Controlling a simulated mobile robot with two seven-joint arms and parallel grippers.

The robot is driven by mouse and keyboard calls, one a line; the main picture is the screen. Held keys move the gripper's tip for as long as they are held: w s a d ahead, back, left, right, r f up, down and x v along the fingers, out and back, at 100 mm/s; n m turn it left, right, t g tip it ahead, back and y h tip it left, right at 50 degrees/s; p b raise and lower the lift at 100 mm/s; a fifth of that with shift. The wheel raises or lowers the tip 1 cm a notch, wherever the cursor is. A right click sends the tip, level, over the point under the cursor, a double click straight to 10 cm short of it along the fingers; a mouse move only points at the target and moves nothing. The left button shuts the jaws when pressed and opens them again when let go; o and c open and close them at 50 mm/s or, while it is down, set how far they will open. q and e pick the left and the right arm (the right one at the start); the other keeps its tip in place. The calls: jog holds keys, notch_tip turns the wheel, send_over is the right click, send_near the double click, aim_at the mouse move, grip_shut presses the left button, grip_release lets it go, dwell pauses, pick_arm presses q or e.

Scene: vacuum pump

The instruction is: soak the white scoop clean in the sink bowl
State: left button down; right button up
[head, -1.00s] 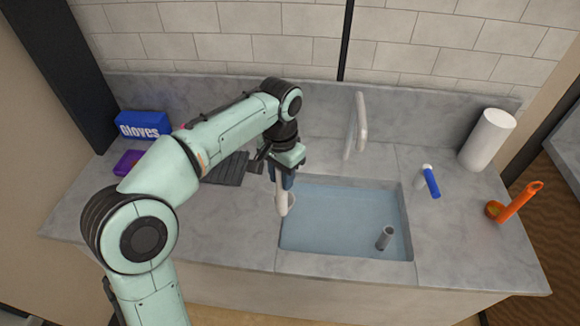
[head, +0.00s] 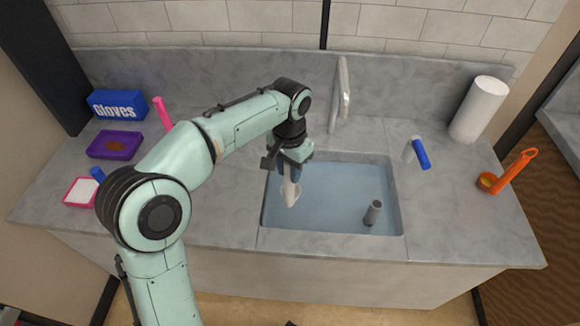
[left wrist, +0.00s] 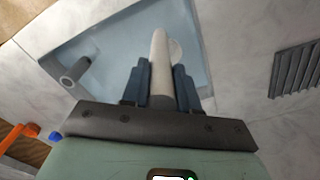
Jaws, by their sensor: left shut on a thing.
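My left gripper (head: 290,172) points down over the left part of the sink bowl. It is shut on the white scoop (head: 291,193), whose handle sits between the two blue fingers. In the left wrist view the scoop (left wrist: 159,60) sticks out past the fingers of the gripper (left wrist: 161,85), with its rounded bowl partly hidden behind the handle. The sink bowl (head: 330,235) holds bluish water and also shows in the left wrist view (left wrist: 120,50). The scoop's lower end hangs over the water; I cannot tell whether it touches it. My right gripper is out of view.
A grey pipe (head: 373,212) stands in the sink's right part. The faucet (head: 343,88) rises behind. A blue-handled item (head: 421,154), an orange scoop (head: 515,172) and a paper roll (head: 480,110) are at right. Gloves box (head: 117,104), purple tray (head: 114,145) and pink-edged tray (head: 80,191) are at left.

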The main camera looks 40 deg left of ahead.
pick_arm(q)
jog(key=shift+f+b, duration=3.2)
jog(key=shift+f, duration=2.35)
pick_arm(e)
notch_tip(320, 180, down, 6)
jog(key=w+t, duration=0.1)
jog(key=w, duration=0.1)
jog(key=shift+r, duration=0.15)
pick_arm(q)
notch_tip(320, 180, up, 6)
jog(key=p, duration=0.6)
notch_tip(320, 180, up, 8)
jog(key=p, duration=0.6)
send_over(290, 195)
jog(key=w, duration=0.1)
jog(key=shift+w+a, duration=0.15)
jog(key=shift+a, duration=0.3)
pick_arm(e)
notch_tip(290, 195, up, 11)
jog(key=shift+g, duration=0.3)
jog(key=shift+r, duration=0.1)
